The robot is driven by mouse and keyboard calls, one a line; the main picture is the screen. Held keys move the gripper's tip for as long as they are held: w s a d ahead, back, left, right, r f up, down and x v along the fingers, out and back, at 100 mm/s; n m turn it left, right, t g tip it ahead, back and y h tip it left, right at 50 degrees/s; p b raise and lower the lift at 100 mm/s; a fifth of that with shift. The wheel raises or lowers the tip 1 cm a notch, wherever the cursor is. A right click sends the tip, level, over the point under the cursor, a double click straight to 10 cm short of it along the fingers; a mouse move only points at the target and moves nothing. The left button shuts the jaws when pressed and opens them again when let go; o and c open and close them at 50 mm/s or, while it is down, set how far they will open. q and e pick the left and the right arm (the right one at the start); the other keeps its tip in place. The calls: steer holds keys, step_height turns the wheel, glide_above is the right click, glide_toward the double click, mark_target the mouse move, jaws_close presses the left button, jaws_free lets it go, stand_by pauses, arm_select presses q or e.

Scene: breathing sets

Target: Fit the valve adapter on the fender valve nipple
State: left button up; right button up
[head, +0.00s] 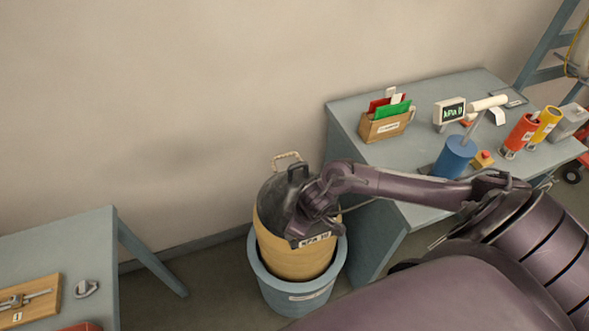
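A tan, barrel-shaped fender (268,240) with a dark top and a rope loop (287,157) stands upright in a blue tub (300,297). My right gripper (308,215) reaches in from the right over the fender's top, bent downward. It hides much of the top, so the valve nipple is not visible. Its fingertips are dark and overlapped by the wrist, so I cannot tell whether they are open or hold the adapter. No adapter can be made out for certain. My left gripper is out of view.
The right bench (355,103) carries a card box (385,126), a display (449,111), a blue hand pump (455,158), and red (521,133) and yellow (546,123) cylinders. The left table (65,240) holds a wooden tool board (38,290) and a small metal piece (87,289).

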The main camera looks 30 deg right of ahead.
steer(key=shift+f, duration=0.55)
steer(key=o, duration=1.2)
steer(key=shift+r, duration=0.1)
steer(key=shift+c, duration=0.2)
steer(key=v, duration=0.7)
steer(key=shift+s+r, duration=0.15)
steer(key=shift+r, duration=0.25)
